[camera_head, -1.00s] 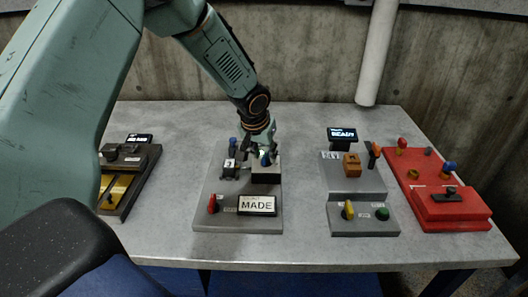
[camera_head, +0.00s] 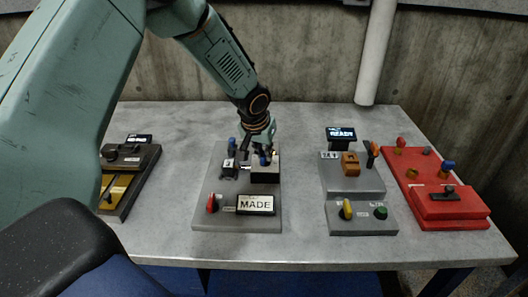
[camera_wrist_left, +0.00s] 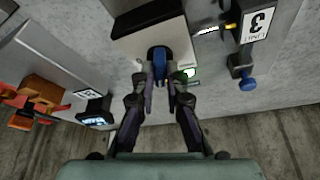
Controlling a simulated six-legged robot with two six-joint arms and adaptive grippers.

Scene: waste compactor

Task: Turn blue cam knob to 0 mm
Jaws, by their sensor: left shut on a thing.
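The blue cam knob (camera_wrist_left: 158,62) sits on a dark block (camera_wrist_left: 147,20) of the grey panel (camera_head: 205,215). In the head view the knob (camera_head: 265,160) is small and partly covered by my gripper. My left gripper (camera_wrist_left: 160,80) is shut on the knob, one finger on each side, seen from above in the wrist view. In the head view the left gripper (camera_head: 262,150) reaches down to the block from the upper left. The scale and millimetre marks are too small to read. My right gripper is not in view.
Another blue knob (camera_wrist_left: 247,84) stands beside a block marked 3. Other stations are a grey one (camera_head: 355,180), a red one (camera_head: 450,205) and a dark one (camera_head: 125,190).

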